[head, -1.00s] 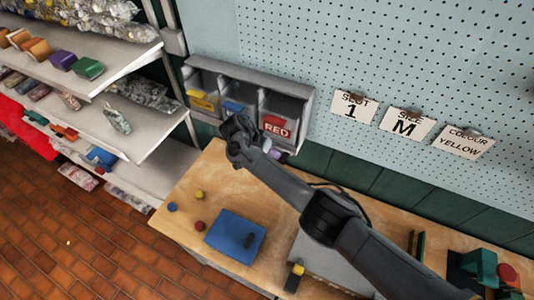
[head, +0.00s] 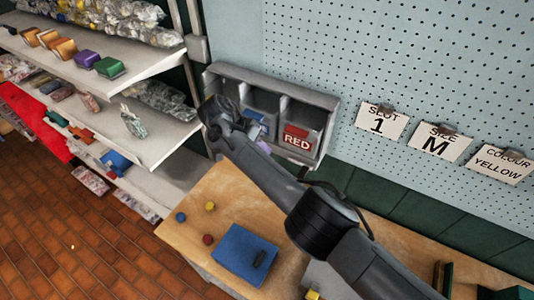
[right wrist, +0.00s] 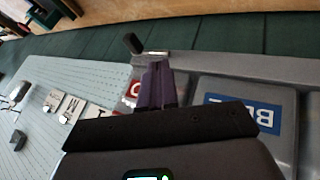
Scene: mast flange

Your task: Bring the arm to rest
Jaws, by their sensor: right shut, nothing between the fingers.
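My right arm reaches in from the lower right of the head view. Its gripper (head: 218,118) is in front of the left part of the grey three-bay bin unit (head: 326,100) and hides that bay's label. In the right wrist view the purple fingers (right wrist: 157,85) are together with nothing between them. Behind them are a partly hidden red label (right wrist: 131,92) and a blue label (right wrist: 245,112), seen upside down. I cannot tell the exact gap between fingers and bins. My left gripper is not in view.
A shelf rack (head: 150,65) with coloured blocks and bags stands close left of the gripper. A pegboard (head: 400,60) carries cards reading slot 1, size M (head: 440,143) and colour yellow.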

